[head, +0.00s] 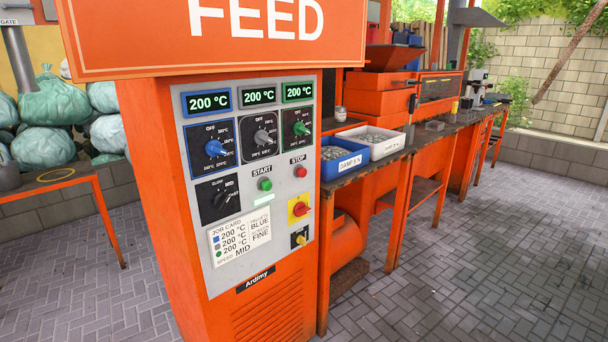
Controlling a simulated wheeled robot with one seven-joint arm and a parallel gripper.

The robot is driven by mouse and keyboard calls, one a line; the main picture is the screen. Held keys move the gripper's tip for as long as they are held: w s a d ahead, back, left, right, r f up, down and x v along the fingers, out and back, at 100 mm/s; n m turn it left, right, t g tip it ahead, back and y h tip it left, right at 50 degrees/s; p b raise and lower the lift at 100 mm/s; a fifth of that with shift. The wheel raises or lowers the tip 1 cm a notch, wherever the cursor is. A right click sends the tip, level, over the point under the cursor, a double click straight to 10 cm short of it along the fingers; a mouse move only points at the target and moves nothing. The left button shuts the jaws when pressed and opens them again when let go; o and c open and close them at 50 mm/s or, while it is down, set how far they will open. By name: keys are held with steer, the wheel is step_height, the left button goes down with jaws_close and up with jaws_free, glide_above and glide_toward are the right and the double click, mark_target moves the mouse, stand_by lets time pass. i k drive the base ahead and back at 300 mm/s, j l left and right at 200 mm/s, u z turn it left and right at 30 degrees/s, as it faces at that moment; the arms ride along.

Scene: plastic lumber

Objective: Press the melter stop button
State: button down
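The orange melter cabinet (165,200) stands in front of me with a grey control panel (285,235). The red stop button (301,171) is at the panel's right side, under the label STOP. The green start button (265,184) is to its left, under the label START. Three displays (258,96) each read 200 °C. Below them are a blue dial (214,148), a grey dial (263,137) and a green dial (300,128). A black speed dial (220,200) sits lower left. My gripper is not in view.
A red knob on a yellow plate (300,209) and a small yellow-and-black switch (300,238) are below the stop button. A blue bin (345,160) and a white bin (378,143) stand on the bench right of the cabinet. The paved floor (480,270) at right is clear.

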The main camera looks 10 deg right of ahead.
mark_target(302, 172)
steer(key=i+j+z, duration=0.15)
steer(key=z, duration=0.35)
steer(key=i+j+z, duration=0.1)
steer(key=z, duration=0.35)
steer(key=j+z, duration=0.35)
steer(key=z, duration=0.15)
steer(key=i+j+z, duration=0.2)
steer(key=j, duration=0.8)
steer(key=j+z, duration=0.2)
steer(key=j, duration=0.85)
